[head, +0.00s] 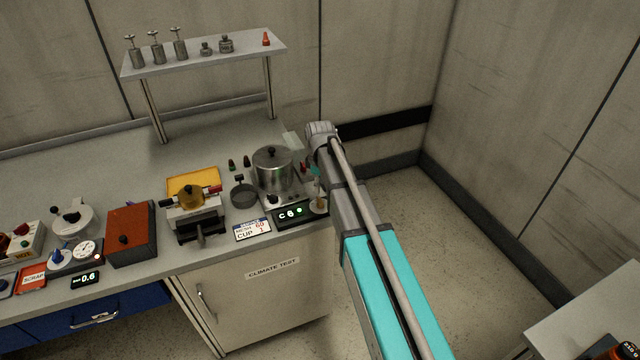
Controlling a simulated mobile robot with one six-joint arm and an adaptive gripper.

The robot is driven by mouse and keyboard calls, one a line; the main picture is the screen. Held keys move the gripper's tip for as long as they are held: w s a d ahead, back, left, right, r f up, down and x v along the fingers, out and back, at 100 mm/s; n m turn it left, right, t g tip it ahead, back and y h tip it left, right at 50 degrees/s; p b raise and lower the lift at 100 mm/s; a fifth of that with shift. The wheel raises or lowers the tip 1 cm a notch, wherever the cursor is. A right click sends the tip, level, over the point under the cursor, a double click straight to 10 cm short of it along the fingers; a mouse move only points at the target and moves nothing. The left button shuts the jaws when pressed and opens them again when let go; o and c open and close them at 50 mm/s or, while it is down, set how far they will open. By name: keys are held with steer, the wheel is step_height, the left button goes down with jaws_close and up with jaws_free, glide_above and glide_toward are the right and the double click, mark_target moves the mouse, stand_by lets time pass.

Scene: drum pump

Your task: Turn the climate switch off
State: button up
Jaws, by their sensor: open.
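A "CLIMATE TEST" label (272,268) is on the cabinet front below the bench's right end. Above it, a steel lidded pot (273,170) stands on a unit with a small dark knob (272,199) on its front. A black display (291,214) with green characters is at the bench edge in front of it. I cannot tell which part is the climate switch. Small red and green parts (304,168) show right of the pot, partly behind my arm. My arm reaches up from the bottom right to the bench's right end. My gripper cannot be made out; the arm hides that area.
A raised shelf (205,52) holds small metal parts. Floor right of the bench is clear; another table (590,310) stands bottom right.

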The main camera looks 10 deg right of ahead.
mark_target(320, 200)
steer(key=shift+r+p, duration=3.25)
steer(key=shift+r, duration=0.25)
steer(key=s+d+f+m+b, duration=0.4)
steer(key=s+f+m+b, duration=0.2)
steer(key=s, duration=0.5)
steer(key=s+d+f+m+b, duration=0.3)
steer(key=s+f+m+b, duration=0.3)
steer(key=s, duration=0.5)
steer(key=shift+s+d+f+b, duration=0.2)
steer(key=shift+d+f+b, duration=0.15)
steer(key=shift+f+b, duration=0.3)
